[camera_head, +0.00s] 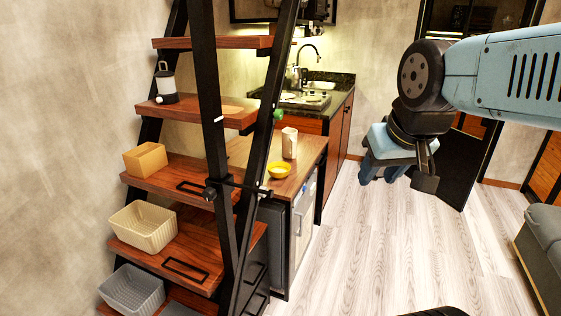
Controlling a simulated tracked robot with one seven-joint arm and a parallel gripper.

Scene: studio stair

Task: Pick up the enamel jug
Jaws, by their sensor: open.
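A pale, upright jug-like vessel (289,142), which looks like the enamel jug, stands on the low wooden-topped cabinet (312,150), behind a yellow bowl. Its fine details are too small to tell. My gripper (398,178) is open and empty, pointing down in the air over the floor, to the right of the cabinet and well apart from the vessel.
The yellow bowl (280,172) sits near the vessel. Black stair posts (262,130) rise left of it. The stair treads hold a lantern-like item (166,85), a tan box (145,159) and baskets (143,226). A sofa (545,240) stands right; the floor between is clear.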

